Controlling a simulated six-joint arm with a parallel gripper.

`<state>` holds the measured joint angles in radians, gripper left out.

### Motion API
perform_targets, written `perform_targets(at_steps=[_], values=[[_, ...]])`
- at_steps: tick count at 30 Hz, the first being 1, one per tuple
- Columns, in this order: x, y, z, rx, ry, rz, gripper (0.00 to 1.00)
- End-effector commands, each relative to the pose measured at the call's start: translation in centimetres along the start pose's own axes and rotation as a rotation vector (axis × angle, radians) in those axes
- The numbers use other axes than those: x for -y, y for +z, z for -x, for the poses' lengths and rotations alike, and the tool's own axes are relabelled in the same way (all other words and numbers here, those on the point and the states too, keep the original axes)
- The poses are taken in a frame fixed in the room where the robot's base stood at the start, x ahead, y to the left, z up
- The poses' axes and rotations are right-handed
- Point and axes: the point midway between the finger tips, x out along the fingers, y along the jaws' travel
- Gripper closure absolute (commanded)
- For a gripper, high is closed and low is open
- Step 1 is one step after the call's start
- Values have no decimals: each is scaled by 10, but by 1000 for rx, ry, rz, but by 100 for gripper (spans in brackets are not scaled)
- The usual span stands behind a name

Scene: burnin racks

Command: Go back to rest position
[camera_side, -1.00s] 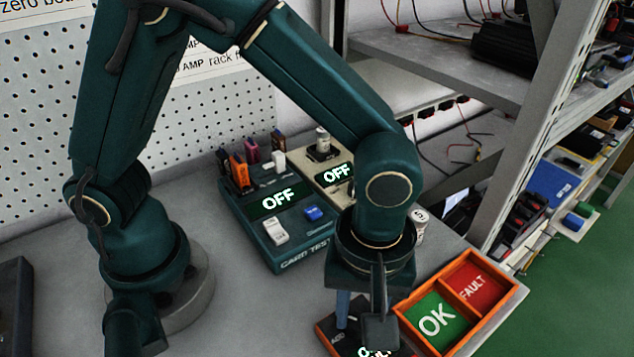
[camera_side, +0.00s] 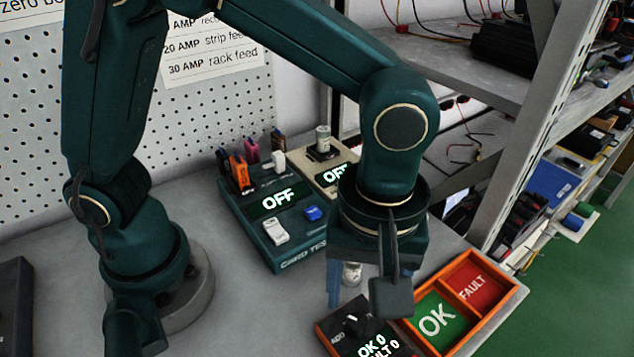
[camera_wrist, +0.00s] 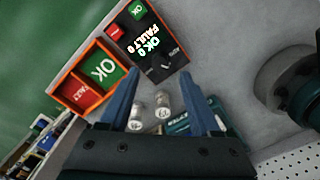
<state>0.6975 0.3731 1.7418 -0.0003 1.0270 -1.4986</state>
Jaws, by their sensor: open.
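My gripper (camera_side: 362,295) hangs pointing down over the bench, left of the orange tray and above the counter box. In the wrist view my gripper (camera_wrist: 165,95) shows two blue fingers spread wide with nothing held between them. Two small silver cylinders (camera_wrist: 135,118) (camera_wrist: 162,103) stand on the bench beyond the fingers in that view. In the side view one cylinder (camera_side: 351,274) shows partly behind my gripper.
The counter box (camera_side: 345,325) reads OK 0, FAULT 0. The orange tray (camera_side: 518,292) has empty OK and FAULT compartments. The card tester (camera_side: 290,262) with several cards and a beige tester (camera_side: 305,172) both read OFF. A metal shelf (camera_side: 545,110) stands at right.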

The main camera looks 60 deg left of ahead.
Motion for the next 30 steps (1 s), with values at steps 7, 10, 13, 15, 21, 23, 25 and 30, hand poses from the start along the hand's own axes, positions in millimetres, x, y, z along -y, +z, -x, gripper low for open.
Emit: perform_targets(at_steps=[7,10,13,15,21,23,25,30], values=[[0,0,4,0,0,0,36],[0,0,4,0,0,2,36],[-2,-9,10,-2,22,32,36],[-4,-21,23,-7,64,73,36],[21,-66,67,-49,202,171,36],[33,-77,77,-74,237,157,36],[49,-88,86,-110,272,123,36],[88,-104,98,-227,328,-21,36]])
